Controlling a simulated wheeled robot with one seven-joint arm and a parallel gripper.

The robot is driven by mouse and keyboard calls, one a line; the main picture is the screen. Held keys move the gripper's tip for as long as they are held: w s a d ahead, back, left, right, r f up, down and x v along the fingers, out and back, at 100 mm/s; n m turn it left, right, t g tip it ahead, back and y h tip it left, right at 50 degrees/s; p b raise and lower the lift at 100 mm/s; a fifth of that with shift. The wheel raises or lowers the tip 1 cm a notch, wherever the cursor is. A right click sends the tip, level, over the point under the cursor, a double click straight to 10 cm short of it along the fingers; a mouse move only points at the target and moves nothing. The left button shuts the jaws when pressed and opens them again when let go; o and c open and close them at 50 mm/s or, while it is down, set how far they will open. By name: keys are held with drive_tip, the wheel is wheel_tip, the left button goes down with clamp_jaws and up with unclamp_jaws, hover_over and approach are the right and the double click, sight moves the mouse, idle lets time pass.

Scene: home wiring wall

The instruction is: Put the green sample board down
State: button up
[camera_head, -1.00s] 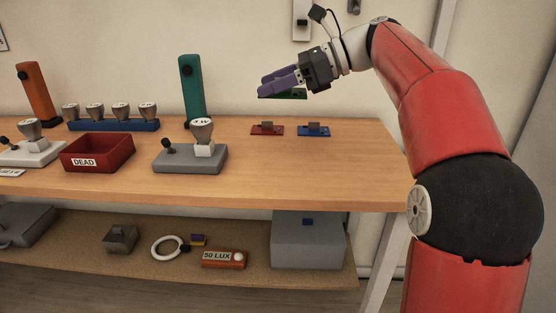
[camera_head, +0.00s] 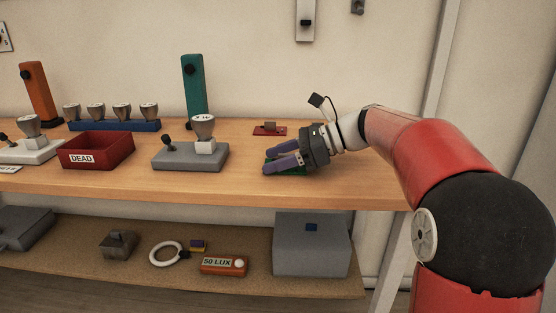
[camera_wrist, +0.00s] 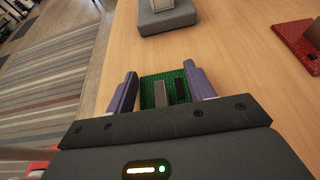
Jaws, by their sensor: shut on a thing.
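The green sample board (camera_wrist: 160,91) lies between the two purple fingers of my gripper (camera_wrist: 161,88) in the wrist view, with a grey block and a dark strip on it. In the head view my gripper (camera_head: 283,161) is low over the right part of the wooden table (camera_head: 345,185), shut on the board (camera_head: 292,171). Most of the board is hidden by the fingers there. The board is at or very close to the table top; I cannot tell whether it touches.
A red board (camera_head: 269,131) lies behind my gripper. A grey lamp base (camera_head: 190,157) stands to the left, with a red DEAD bin (camera_head: 97,150) beyond it. The table's front edge is close. Bare wood lies around the gripper's front.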

drive_tip(key=o, duration=1.1)
drive_tip(key=shift+f, duration=0.1)
drive_tip(key=shift+d+r, duration=0.1)
drive_tip(key=shift+r, duration=0.1)
drive_tip(key=p+v, duration=0.1)
drive_tip(key=v, duration=1.1)
drive_tip(key=shift+f, duration=0.1)
drive_tip(key=shift+s, duration=0.1)
